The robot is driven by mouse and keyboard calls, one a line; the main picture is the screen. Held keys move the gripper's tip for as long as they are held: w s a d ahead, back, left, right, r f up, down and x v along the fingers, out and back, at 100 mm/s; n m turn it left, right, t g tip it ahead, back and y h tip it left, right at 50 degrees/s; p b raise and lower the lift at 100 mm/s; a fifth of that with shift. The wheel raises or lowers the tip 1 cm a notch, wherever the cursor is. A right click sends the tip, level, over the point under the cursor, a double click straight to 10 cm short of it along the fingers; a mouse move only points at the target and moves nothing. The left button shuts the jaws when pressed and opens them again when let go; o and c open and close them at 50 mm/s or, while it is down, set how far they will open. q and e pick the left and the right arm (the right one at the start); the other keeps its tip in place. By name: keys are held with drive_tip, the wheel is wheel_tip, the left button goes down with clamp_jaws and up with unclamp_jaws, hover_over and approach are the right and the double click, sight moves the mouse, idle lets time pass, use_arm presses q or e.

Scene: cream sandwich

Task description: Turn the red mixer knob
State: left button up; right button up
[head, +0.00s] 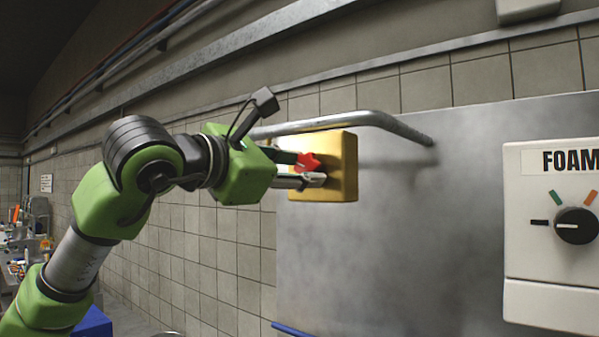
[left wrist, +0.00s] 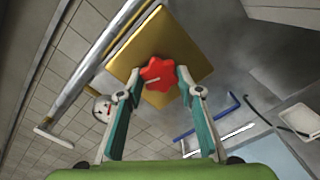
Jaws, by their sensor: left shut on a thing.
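The red mixer knob (head: 308,161) is lobed like a star and sits on the front of a gold box (head: 345,160) on the wall panel. My left gripper (head: 311,169) reaches it from the left in the head view. In the left wrist view the knob (left wrist: 158,73) lies between the tips of my left gripper (left wrist: 159,80), which are shut on its sides. A pale mark line shows on the knob face. The fingers hide part of the knob in the head view. My right gripper is not in view.
A bent metal pipe (head: 372,117) runs close above the gold box. A white FOAM panel (head: 540,265) with a black dial (head: 576,226) is at the right. Bare grey metal (head: 400,240) lies between. A blue bar (head: 292,329) shows low down.

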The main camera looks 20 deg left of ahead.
use_arm(q)
drive_tip(key=shift+m, duration=0.6)
drive_tip(key=o, duration=1.1)
drive_tip(key=v, duration=1.2)
